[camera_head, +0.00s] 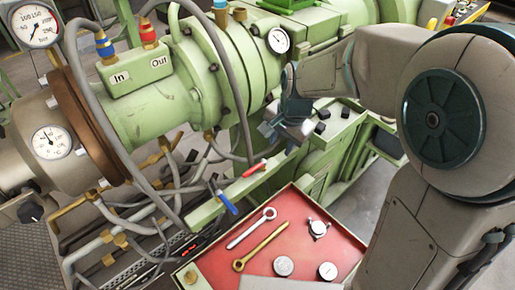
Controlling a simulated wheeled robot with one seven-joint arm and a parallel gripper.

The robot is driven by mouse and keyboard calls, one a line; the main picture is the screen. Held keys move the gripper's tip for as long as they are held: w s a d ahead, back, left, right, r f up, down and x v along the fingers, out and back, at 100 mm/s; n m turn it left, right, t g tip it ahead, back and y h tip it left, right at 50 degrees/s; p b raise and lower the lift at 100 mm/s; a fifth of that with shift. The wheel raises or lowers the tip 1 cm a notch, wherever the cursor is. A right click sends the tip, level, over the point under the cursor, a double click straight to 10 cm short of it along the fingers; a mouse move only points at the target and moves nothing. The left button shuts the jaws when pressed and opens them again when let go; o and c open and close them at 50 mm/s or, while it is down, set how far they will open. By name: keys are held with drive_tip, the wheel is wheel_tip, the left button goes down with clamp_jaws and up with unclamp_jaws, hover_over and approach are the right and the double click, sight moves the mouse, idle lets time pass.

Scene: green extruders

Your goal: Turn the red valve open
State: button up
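The red valve handle (254,169) is a short red lever on the green rail below the large green extruder barrel (160,105). A blue valve handle (227,202) sits on the same rail, lower left of the red one. My gripper (278,138) is above and to the right of the red handle, pointing down and left, and appears apart from it. Its fingers are small and dark here, so their opening is unclear. I see nothing held in it.
Grey hoses (100,130) loop around the barrel at left. A red-topped table (300,235) below the rail carries wrenches (252,228) and round metal parts (283,266). A green control box (325,150) stands behind my gripper. Gauges (52,142) are on the left.

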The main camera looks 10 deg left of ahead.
drive_tip(key=m, duration=0.2)
hover_over(254, 168)
drive_tip(key=s+d, duration=0.2)
drive_tip(key=d, duration=0.1)
drive_tip(key=x, duration=1.1)
drive_tip(key=p+x, duration=0.1)
drive_tip(key=x, duration=0.4)
drive_tip(key=shift+s+a+f, duration=0.15)
drive_tip(key=shift+s+a, duration=0.1)
clamp_jaws()
